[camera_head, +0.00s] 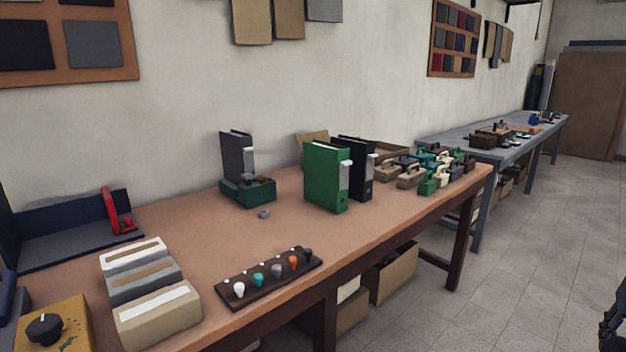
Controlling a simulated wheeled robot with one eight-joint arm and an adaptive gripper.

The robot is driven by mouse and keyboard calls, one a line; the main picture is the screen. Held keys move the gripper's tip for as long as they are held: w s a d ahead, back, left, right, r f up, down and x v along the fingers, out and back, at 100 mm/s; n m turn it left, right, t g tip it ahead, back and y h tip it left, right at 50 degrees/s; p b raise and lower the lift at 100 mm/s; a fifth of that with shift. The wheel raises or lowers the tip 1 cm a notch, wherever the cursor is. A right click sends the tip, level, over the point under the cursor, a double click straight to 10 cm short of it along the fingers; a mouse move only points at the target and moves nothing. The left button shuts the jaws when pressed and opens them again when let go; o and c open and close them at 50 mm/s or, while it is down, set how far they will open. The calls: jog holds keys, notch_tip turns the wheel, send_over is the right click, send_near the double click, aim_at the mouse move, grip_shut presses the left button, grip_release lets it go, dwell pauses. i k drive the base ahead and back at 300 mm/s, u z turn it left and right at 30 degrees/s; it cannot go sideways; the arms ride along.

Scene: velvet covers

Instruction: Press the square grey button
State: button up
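A dark strip (229,296) lies near the front edge of the brown table and bears a row of small coloured caps. A grey cap (277,270) sits in the middle of the row, between a teal cap (258,280) and an orange cap (293,262). A white cap (239,289) and a dark cap (308,255) are at its ends. The caps are too small for me to tell whether any is square. A black part of my arm or gripper (613,328) shows at the lower right edge, cut off, well away from the strip. Its fingers cannot be made out.
Beige and grey boxes (158,313) and a yellow box with a black knob (57,328) stand left of the strip. Green and black binders (327,177) stand behind it. The floor (500,300) at right is clear.

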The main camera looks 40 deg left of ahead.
aim_at(248, 176)
jog(key=u, duration=1.8)
